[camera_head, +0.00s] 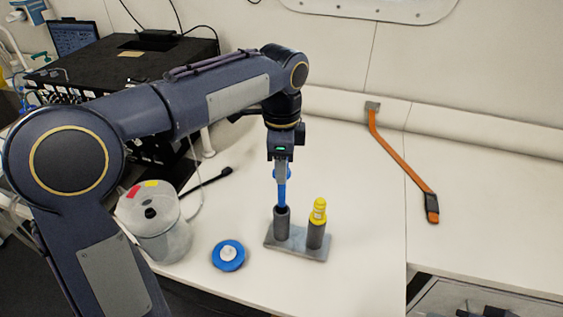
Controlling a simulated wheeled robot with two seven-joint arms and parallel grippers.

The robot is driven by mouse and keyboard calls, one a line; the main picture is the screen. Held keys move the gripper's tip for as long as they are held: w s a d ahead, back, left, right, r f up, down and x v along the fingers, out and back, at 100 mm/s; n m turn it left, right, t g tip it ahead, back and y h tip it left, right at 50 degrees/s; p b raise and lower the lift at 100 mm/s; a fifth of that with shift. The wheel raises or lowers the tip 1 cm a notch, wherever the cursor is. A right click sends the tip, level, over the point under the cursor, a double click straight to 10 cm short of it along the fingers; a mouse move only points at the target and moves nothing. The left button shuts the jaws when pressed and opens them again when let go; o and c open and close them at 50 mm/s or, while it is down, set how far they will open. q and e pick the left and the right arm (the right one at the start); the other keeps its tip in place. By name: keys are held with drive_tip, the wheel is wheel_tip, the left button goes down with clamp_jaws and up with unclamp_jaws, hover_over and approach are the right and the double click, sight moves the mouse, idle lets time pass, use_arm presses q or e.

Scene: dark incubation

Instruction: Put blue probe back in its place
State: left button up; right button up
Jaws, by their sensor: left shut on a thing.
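The blue probe (282,194) is upright, with its lower end at the mouth of the left grey holder tube (281,225). I cannot tell how deep it sits in the tube. My left gripper (281,173) is above the holder, pointing down, shut on the upper part of the blue probe. The grey holder base (290,250) lies flat on the white table. A yellow probe (319,210) stands in the right tube of the same holder. My right gripper does not show.
A round blue piece with a white knob (228,254) lies left of the holder. A grey canister (158,228) stands further left, behind my left arm. An orange strap (400,160) lies at the back right. The table (370,235) right of the holder is clear.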

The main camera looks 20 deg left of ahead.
sight(281, 201)
use_arm(q)
drive_tip(key=shift+p, duration=0.4)
idle(0.4)
drive_tip(key=shift+f, duration=0.1)
wheel_tip(281, 201, down, 10)
drive_tip(key=b, duration=0.6)
drive_tip(key=shift+b, duration=0.3)
drive_tip(key=shift+f, duration=0.25)
idle(0.4)
drive_tip(key=shift+f+b, duration=0.3)
drive_tip(key=shift+f, duration=0.4)
drive_tip(key=o, duration=1.1)
drive_tip(key=shift+r, duration=0.1)
